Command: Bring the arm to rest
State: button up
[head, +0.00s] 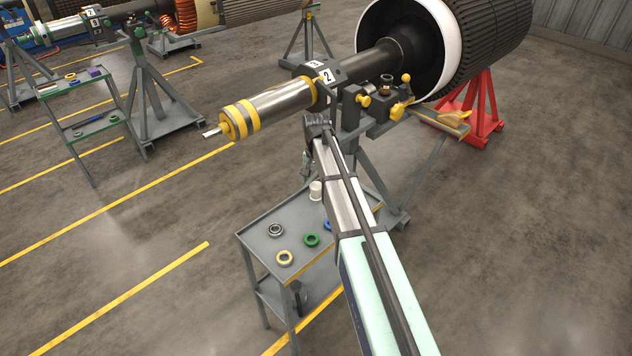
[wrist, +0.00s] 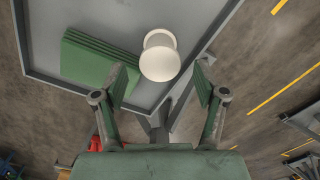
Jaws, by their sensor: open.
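My arm (head: 360,235) reaches up and away from the lower right in the head view, past the small trolley. A white rounded object (wrist: 160,56) shows just beyond the gap between the fingertips, and nothing is held. A white piece (head: 316,190) stands on the trolley's top in the head view.
A green ridged block (wrist: 92,62) lies on a grey tray (wrist: 60,84). Open floor lies left of the trolley.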

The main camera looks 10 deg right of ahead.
jog(key=shift+r+p, duration=1.6)
jog(key=shift+r, duration=1.4)
